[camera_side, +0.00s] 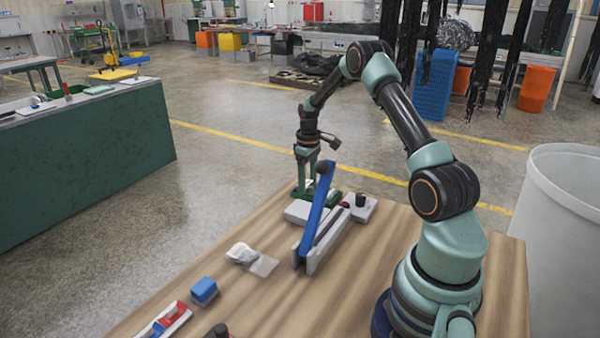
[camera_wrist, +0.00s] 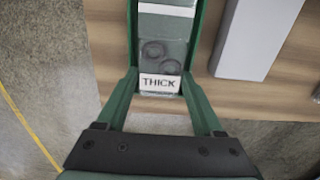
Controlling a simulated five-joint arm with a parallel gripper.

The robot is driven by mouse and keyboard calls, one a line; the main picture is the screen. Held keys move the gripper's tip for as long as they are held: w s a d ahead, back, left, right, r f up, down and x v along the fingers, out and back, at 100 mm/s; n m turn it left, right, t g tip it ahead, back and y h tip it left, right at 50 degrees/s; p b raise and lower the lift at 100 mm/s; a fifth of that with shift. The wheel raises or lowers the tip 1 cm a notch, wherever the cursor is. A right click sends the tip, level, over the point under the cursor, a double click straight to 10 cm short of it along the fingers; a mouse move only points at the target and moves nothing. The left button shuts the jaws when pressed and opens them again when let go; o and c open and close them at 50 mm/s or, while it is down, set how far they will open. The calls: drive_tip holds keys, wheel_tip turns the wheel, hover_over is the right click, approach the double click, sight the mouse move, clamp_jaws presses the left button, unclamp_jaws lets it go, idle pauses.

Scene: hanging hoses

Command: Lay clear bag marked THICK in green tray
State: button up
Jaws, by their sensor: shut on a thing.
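The clear bag marked THICK (camera_wrist: 162,54) shows in the wrist view, with dark rings inside and a white label at its near end. My gripper (camera_wrist: 163,45) has its green fingers along both sides of the bag and is shut on it. In the side view my gripper (camera_side: 308,185) points down at the table's far edge, low over the green tray (camera_side: 328,197). The tray is partly hidden by the gripper and a blue bar. I cannot tell whether the bag touches the tray.
A blue bar (camera_side: 318,212) leans up from a grey channel (camera_side: 325,245) close to my gripper. A grey block (camera_wrist: 258,38) lies right of the fingers. Another clear bag (camera_side: 252,258), a blue block (camera_side: 204,290) and a tray with red pieces (camera_side: 166,320) are nearer the front.

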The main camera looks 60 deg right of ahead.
sight(308, 184)
drive_tip(key=o, duration=1.5)
drive_tip(key=shift+f, duration=0.5)
wheel_tip(308, 184, up, 14)
drive_tip(key=f, duration=0.1)
drive_tip(key=s+a+r+t, duration=0.1)
drive_tip(key=a+r, duration=0.4)
drive_tip(key=a, duration=0.2)
drive_tip(key=a+r+t, duration=0.1)
drive_tip(key=a+r, duration=0.4)
drive_tip(key=a, duration=0.3)
drive_tip(key=s+a+t, duration=0.1)
drive_tip(key=s+a, duration=0.2)
drive_tip(key=a, duration=0.2)
drive_tip(key=s+a+t, duration=0.1)
drive_tip(key=s+a, duration=0.3)
drive_tip(key=a, duration=0.1)
drive_tip(key=s+a+r+t, duration=0.1)
drive_tip(key=s+a, duration=0.3)
drive_tip(key=a, duration=0.1)
drive_tip(key=shift+t, duration=0.3)
